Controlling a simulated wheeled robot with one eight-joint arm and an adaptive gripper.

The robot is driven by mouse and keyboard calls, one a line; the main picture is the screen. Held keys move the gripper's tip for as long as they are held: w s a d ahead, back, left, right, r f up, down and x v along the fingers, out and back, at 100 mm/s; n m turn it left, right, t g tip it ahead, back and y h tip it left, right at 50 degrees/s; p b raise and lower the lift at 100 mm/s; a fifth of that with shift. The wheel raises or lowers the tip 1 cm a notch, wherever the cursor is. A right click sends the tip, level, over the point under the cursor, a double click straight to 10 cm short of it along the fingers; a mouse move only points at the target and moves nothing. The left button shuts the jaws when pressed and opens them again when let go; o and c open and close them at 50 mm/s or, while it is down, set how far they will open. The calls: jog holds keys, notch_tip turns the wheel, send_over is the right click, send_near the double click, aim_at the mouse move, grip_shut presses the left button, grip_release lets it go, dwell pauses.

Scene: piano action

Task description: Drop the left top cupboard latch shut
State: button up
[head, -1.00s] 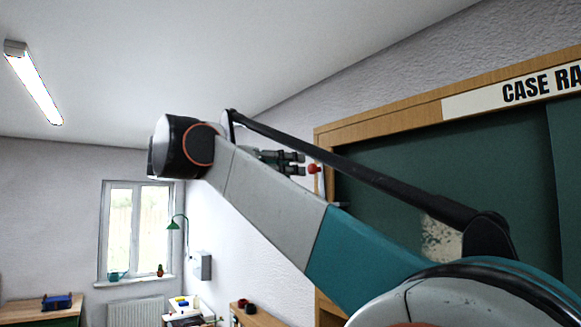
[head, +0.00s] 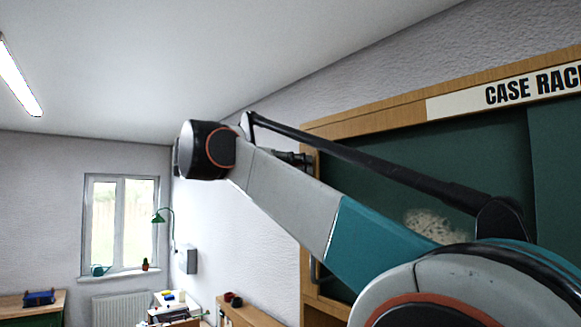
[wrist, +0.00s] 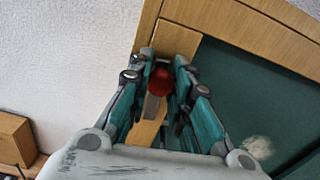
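The red knob (wrist: 160,82) of the latch shows in the wrist view between the two fingers of my gripper (wrist: 162,66). A pale grey bar (wrist: 151,107) runs down from just below the knob. The fingers stand apart, one on each side of the knob, with little gap visible; I cannot tell whether both touch it. Behind them is the wooden frame at the upper left corner of the green cupboard (wrist: 245,80). In the head view my gripper (head: 298,159) is at the cupboard's left edge, mostly behind my arm, and the knob is hidden there.
The cupboard's wooden top rail (head: 375,118) carries a "CASE RA..." sign (head: 530,88). A handle (head: 315,270) shows low on its left side. A plain white wall lies left of it. A window (head: 120,225) and benches stand farther back.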

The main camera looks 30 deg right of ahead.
jog(key=shift+s, duration=0.15)
grip_shut()
jog(key=shift+s+d+m, duration=0.1)
jog(key=shift+s+m, duration=0.35)
jog(key=shift+m, duration=0.55)
jog(key=s+d+f+m+b, duration=0.1)
jog(key=s+f+m, duration=0.5)
jog(key=m, duration=1.1)
jog(key=shift+s+f+b, duration=0.15)
jog(key=shift+f+b, duration=0.15)
jog(key=shift+f, duration=0.1)
jog(key=shift+d, duration=0.1)
jog(key=o, duration=0.9)
grip_release()
